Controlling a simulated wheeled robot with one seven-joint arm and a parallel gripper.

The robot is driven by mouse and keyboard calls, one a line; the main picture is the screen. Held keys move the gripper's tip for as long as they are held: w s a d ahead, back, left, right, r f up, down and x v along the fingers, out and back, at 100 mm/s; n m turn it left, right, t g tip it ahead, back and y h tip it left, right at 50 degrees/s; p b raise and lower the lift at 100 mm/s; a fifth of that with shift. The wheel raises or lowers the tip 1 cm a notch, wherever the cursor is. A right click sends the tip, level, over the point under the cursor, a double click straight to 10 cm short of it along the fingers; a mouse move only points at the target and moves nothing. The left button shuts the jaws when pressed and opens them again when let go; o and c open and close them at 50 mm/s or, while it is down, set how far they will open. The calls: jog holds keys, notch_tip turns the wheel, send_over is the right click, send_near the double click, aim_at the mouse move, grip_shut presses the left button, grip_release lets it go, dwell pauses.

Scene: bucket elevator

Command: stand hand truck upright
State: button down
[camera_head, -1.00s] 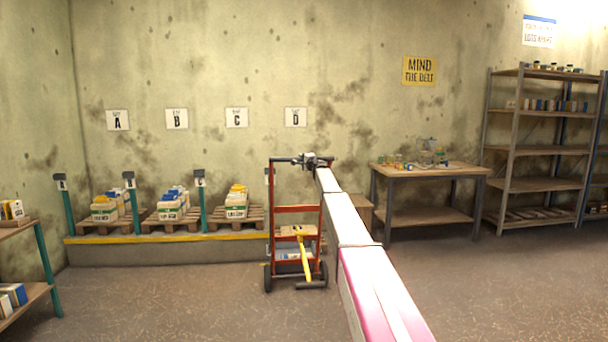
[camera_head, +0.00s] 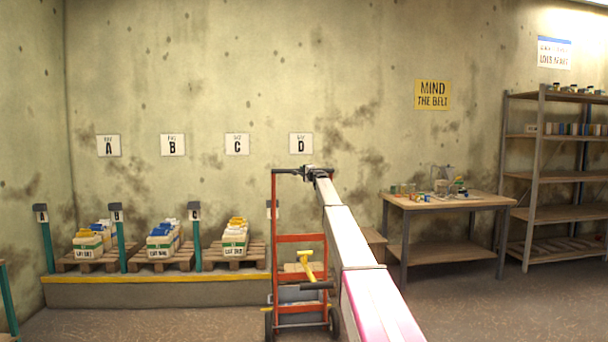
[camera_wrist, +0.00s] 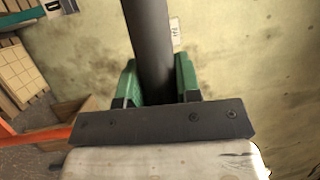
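The red-orange hand truck (camera_head: 300,239) stands upright, or close to it, in front of the low platform, with its black wheels on the floor and a black handle bar across its top. My gripper (camera_head: 309,172) is at that handle bar, at the end of my outstretched arm. In the wrist view, the green fingers of my gripper (camera_wrist: 158,85) lie on both sides of a dark bar (camera_wrist: 150,40), closed against it. A piece of the red-orange frame (camera_wrist: 35,133) shows at the lower left there. The lower front of the truck is partly hidden by a yellow-handled part.
A work table (camera_head: 450,203) and a shelf rack (camera_head: 560,180) stand to the right. Open floor lies at the lower left.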

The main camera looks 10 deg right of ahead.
jog(key=shift+w, duration=0.85)
jog(key=c, duration=1)
grip_release()
jog(key=shift+o, duration=1)
jog(key=shift+w+r, duration=0.1)
jog(key=shift+w, duration=0.1)
jog(key=shift+s, duration=0.1)
jog(key=v, duration=1.2)
jog(key=shift+a, duration=0.2)
jog(key=shift+s, duration=0.1)
